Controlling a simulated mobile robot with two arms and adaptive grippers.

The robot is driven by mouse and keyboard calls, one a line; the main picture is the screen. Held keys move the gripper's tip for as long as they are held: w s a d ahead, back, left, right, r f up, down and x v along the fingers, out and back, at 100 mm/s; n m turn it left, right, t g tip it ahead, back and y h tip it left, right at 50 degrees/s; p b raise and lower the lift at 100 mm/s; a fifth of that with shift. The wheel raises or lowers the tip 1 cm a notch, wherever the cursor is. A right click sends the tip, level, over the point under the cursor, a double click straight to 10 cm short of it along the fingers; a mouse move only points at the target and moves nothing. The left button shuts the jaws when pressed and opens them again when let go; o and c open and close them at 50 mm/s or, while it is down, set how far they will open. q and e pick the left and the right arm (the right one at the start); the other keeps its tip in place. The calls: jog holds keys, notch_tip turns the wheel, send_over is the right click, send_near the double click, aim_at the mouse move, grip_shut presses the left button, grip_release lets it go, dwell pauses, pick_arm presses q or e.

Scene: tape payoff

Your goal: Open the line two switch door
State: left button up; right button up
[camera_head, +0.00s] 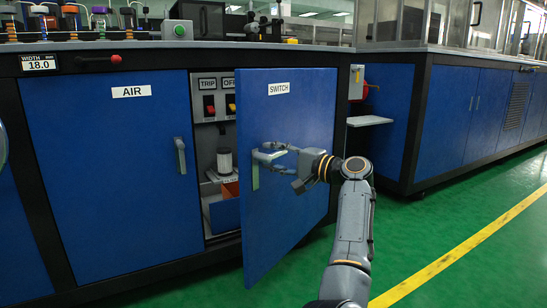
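The blue door labelled SWITCH (290,215) stands partly open, its free left edge swung out toward me. Its light grey handle (255,178) is near that left edge. Whether the fingers touch the handle is hard to tell. Behind the door, part of the cabinet interior shows, with a red switch (209,105) under TRIP and another switch (231,104) under OFF. The door hides the rest of the interior.
A closed blue AIR door (110,190) with a grey handle (180,155) is to the left. Another blue cabinet (460,120) stands right. Green floor (440,220) with a yellow line is clear.

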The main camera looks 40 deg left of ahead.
pick_arm(q)
jog(key=d, duration=0.7)
jog(key=shift+w+d, duration=0.2)
jog(key=shift+d, duration=0.05)
jog(key=shift+c, duration=0.4)
